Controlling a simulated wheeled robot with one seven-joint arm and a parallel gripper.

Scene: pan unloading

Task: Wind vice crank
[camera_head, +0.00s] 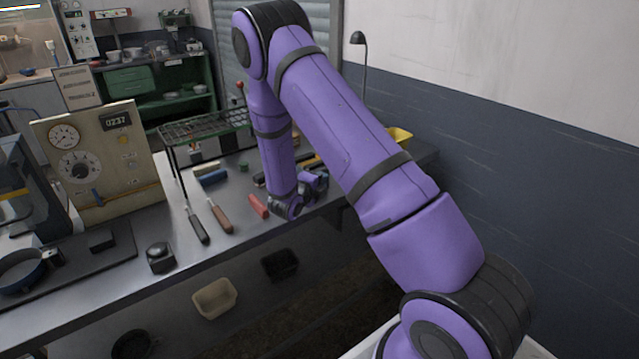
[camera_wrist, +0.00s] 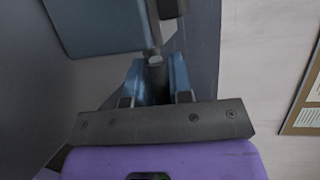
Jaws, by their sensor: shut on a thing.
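In the wrist view, the blue-grey vice (camera_wrist: 95,22) fills the upper left, close beyond the fingers. My gripper (camera_wrist: 156,70) has its two blue fingers shut on a small grey rod end (camera_wrist: 152,56), which looks like part of the vice crank. The rest of the crank is largely hidden or out of frame. In the head view, my purple arm reaches down to the right end of the bench, and its wrist hides most of the vice area. Blue-grey parts show beside the wrist, but I cannot tell vice from gripper there.
A grey bench (camera_head: 110,225) carries a gauge panel (camera_head: 100,155), a wire rack (camera_head: 205,125), a dark-handled tool (camera_head: 197,225), a brown-handled tool (camera_head: 220,216) and a red-handled tool (camera_head: 258,206) left of my wrist. A wall (camera_wrist: 245,60) stands close on the right.

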